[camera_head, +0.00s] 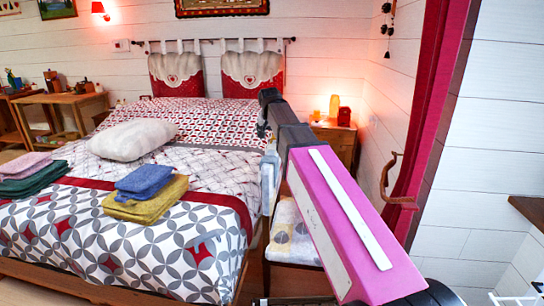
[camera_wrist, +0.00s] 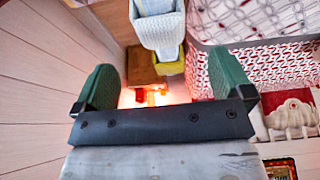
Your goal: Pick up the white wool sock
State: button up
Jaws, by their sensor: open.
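I cannot make out a white wool sock for certain in either view. My gripper (camera_wrist: 161,84) shows in the wrist view with its two green fingers wide apart and nothing between them. In the head view its dark end (camera_head: 268,98) is raised beside the bed's right edge, partly hidden by my own arm. A pale, woven-looking container or seat (camera_wrist: 160,32) lies beyond the fingers in the wrist view; I cannot tell what it holds.
The bed (camera_head: 120,250) bears a white pillow (camera_head: 133,139), folded blue cloth (camera_head: 144,181) over mustard cloth (camera_head: 146,203), and pink cloth (camera_head: 22,165) over green. A patterned chair seat (camera_head: 290,235) stands beside my arm. A nightstand (camera_head: 337,135) with a lit lamp is behind.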

aim_at(274, 146)
jog(key=shift+w+x, duration=0.2)
jog(key=shift+x, duration=3.8)
jog(key=shift+r, duration=0.15)
jog(key=c, duration=1)
